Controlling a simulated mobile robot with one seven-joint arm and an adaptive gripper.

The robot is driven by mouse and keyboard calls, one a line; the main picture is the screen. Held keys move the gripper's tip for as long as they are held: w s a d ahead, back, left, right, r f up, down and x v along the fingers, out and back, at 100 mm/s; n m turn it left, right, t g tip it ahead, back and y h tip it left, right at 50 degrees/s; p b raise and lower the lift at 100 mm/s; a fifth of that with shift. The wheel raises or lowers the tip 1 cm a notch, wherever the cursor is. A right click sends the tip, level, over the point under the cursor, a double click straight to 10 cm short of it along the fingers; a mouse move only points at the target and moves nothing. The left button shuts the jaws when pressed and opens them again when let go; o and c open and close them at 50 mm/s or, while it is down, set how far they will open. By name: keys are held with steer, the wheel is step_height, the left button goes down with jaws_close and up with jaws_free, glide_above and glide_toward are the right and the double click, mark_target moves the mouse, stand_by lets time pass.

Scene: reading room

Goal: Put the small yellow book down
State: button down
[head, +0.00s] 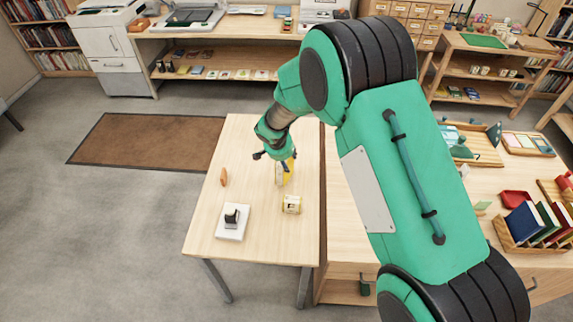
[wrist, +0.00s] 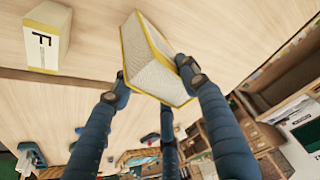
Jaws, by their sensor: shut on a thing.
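The small yellow book (wrist: 152,58) is in my gripper (wrist: 155,80), with its pale page edges and yellow cover borders facing the wrist camera. The dark blue fingers are shut on it from either side. In the head view the yellow book (head: 287,172) shows partly below my gripper (head: 274,156), over the middle of the light wooden table (head: 262,235). The fingers hide part of it. I cannot tell whether its lower edge touches the tabletop.
A cream and yellow block (head: 292,204) stands near the book; its letter shows in the wrist view (wrist: 45,45). A white pad with a black object (head: 232,220) and an orange-brown item (head: 223,177) lie to the left. Bare tabletop surrounds them. A wooden counter (head: 345,225) adjoins at the right.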

steer(key=shift+f, duration=0.9)
steer(key=shift+f+b, duration=0.15)
steer(key=shift+b, duration=0.15)
steer(key=c, duration=0.9)
jaws_free()
steer(key=shift+c, duration=0.2)
steer(key=shift+r+p, duration=0.2)
steer(key=shift+p, duration=0.1)
steer(key=v, duration=1.2)
steer(key=shift+s+f+p, duration=0.1)
steer(key=shift+p, duration=0.25)
